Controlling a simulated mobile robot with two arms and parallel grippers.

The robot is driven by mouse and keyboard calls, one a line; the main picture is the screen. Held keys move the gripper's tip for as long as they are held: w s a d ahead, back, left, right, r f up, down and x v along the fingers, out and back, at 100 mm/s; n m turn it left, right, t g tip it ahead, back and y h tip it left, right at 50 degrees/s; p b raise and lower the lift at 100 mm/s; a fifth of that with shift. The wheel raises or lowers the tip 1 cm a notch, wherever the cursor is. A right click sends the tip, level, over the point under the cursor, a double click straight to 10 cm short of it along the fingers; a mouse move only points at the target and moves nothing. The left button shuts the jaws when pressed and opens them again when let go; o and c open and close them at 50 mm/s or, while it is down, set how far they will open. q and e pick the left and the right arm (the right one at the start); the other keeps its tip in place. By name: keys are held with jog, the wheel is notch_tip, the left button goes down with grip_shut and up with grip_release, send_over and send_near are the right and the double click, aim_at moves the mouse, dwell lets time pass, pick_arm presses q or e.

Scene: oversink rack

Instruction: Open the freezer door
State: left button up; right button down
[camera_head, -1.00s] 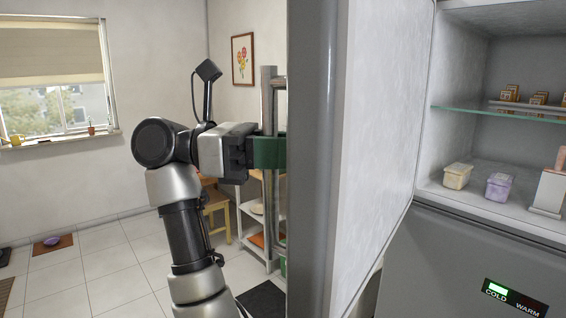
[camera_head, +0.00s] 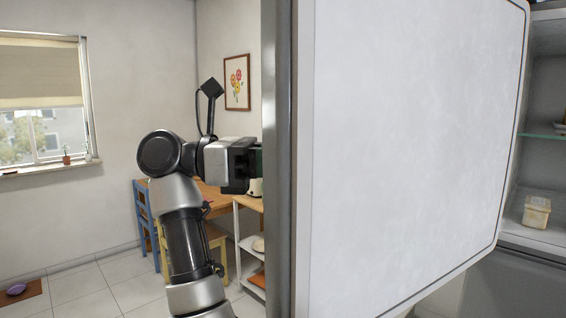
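The freezer door (camera_head: 405,150) stands open and fills the middle and right of the view, its pale inner face turned toward me and its grey edge on the left. The cabinet (camera_head: 540,215) behind it shows only as a strip at the far right. My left gripper (camera_head: 256,163) is at the outer side of the door, just left of its edge. Only a sliver of its green fingers shows; the fingertips and the door handle are hidden behind the door. My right gripper is not in view.
A cream lidded tub (camera_head: 536,211) sits on the cabinet's lower surface, with a glass shelf (camera_head: 545,137) above. Left of the door are a wooden table (camera_head: 212,197), a blue chair (camera_head: 143,215) and a white shelf unit (camera_head: 247,243).

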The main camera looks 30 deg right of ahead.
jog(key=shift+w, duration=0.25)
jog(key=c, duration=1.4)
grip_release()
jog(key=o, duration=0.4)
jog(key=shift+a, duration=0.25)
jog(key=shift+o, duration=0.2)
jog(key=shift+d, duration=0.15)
